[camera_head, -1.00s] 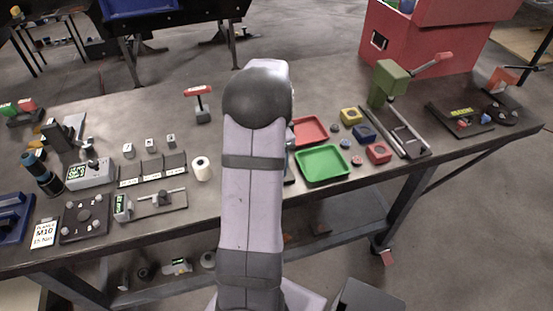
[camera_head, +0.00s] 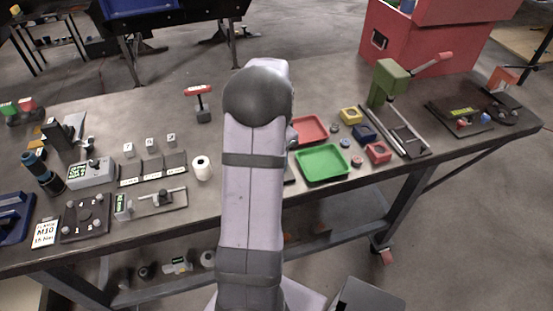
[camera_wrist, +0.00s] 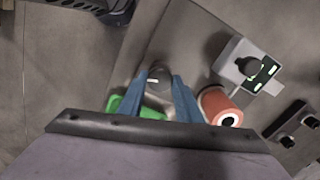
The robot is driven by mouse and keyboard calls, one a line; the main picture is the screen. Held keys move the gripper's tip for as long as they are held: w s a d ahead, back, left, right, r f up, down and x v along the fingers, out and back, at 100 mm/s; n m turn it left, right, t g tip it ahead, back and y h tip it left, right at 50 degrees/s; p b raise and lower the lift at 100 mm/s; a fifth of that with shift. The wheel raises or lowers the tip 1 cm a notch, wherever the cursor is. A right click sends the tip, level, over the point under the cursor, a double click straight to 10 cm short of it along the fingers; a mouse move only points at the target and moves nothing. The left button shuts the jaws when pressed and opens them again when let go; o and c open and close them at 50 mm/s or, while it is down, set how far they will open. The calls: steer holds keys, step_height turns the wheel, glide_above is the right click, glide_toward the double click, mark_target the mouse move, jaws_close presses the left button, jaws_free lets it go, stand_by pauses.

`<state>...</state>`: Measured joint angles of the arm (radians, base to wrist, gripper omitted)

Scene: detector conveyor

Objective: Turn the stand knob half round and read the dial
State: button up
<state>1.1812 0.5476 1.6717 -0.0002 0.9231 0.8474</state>
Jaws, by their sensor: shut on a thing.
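In the wrist view, my gripper (camera_wrist: 160,82) has its two blue fingers on either side of a round dark grey knob (camera_wrist: 158,76). The fingers are shut on it. The knob bears a short pale mark pointing left. A pale grey unit (camera_wrist: 240,64) with a black round part and a lit green display (camera_wrist: 265,72) stands to the right; its reading is too small to make out. In the head view, my arm hides the gripper and the knob.
An orange-red cylinder (camera_wrist: 217,104) stands close to the right finger, and a green thing (camera_wrist: 115,104) lies by the left finger. In the head view, a green tray (camera_head: 323,162) and a red tray (camera_head: 309,129) lie right of my arm, and a white roll (camera_head: 202,168) stands left.

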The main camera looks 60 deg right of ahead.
steer(key=n, duration=0.4)
steer(key=n+p, duration=0.1)
steer(key=n, duration=1.4)
steer(key=shift+d+p, duration=0.1)
steer(key=shift+p, duration=0.25)
steer(key=n, duration=0.8)
steer(key=shift+n, duration=2)
